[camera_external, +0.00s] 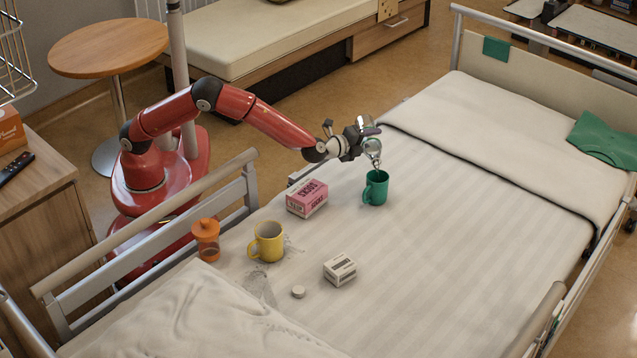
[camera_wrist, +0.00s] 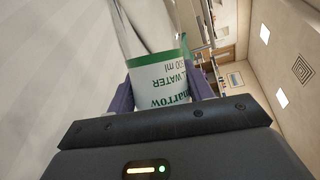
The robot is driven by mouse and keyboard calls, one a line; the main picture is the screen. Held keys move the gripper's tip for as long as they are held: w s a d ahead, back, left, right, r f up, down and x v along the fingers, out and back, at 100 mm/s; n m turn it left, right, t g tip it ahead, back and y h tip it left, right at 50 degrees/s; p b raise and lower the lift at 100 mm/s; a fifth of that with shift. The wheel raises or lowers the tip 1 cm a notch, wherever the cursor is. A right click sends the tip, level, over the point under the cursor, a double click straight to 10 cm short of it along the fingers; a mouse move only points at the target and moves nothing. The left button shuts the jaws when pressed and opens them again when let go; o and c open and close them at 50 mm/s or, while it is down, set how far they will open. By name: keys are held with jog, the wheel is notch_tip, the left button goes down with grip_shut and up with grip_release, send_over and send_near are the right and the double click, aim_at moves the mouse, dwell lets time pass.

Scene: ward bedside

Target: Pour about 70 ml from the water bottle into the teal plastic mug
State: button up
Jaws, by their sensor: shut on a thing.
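The teal plastic mug (camera_external: 375,188) stands upright on the bed, its handle toward the left. My gripper (camera_external: 362,140) is just above and behind it, shut on the water bottle (camera_external: 372,150). The bottle is clear and tilted, with its neck pointing down over the mug's mouth. In the wrist view my gripper (camera_wrist: 163,95) has its fingers on both sides of the bottle's white and green label (camera_wrist: 160,82), which appears upside down. The mug's inside and its water level are hidden. I cannot tell whether water is flowing.
The bed (camera_external: 470,240) is clear right of the mug.

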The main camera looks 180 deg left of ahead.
jog(key=shift+r, duration=0.1)
dwell(0.3)
jog(key=shift+s+f+n+t, duration=0.2)
jog(key=shift+f+n+t, duration=0.1)
jog(key=shift+f+n, duration=0.2)
jog(key=shift+s+f+n+t, duration=0.2)
jog(key=shift+f+n+t, duration=0.1)
jog(key=shift+f+n, duration=0.2)
jog(key=shift+w+n+h, duration=0.1)
jog(key=shift+n+h, duration=0.2)
jog(key=shift+h, duration=0.1)
jog(key=shift+f+t+b, duration=0.3)
jog(key=shift+f+b, duration=0.15)
jog(key=shift+b, duration=0.05)
jog(key=shift+f, duration=0.1)
dwell(0.4)
